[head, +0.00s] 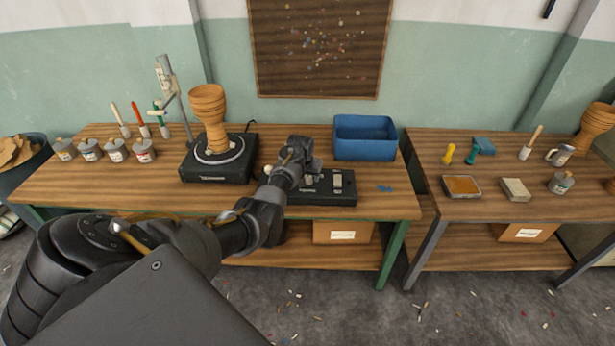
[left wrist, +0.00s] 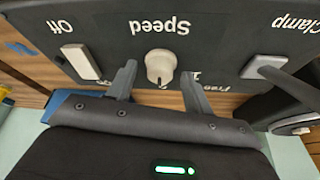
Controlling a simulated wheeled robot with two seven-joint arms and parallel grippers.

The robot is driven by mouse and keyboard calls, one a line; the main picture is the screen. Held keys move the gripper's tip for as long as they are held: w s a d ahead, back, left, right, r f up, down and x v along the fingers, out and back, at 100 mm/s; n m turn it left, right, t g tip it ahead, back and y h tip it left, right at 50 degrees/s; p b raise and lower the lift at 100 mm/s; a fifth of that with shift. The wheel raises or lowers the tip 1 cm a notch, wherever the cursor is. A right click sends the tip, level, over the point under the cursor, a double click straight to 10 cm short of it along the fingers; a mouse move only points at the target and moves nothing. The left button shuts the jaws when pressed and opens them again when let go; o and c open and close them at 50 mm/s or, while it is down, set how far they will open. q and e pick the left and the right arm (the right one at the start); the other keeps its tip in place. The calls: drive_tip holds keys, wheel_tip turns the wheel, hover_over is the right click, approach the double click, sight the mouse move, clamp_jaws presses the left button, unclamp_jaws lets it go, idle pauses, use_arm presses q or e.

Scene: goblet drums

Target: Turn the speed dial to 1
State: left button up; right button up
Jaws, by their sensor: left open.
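The speed dial (left wrist: 160,66) is a small pale round knob on the black control box (head: 335,190), under the upside-down word "Speed" in the left wrist view. My left gripper (left wrist: 158,78) is open, with one finger on each side of the dial; I cannot tell whether they touch it. A "1" mark shows beside the right finger. The gripper and finger partly hide the other marks, and the dial's exact setting is unclear. In the head view my left gripper (head: 300,158) is over the box's left part and hides the dial. My right gripper is not in view.
An off switch (left wrist: 82,62) and a clamp lever (left wrist: 268,66) flank the dial. A turntable (head: 215,160) with a wooden goblet drum (head: 209,115) stands left of the box. A blue bin (head: 365,138) is behind it. Jars and brushes occupy the bench's left end.

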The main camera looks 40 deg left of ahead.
use_arm(q)
drive_tip(key=c, duration=1)
drive_tip(key=shift+o, duration=0.2)
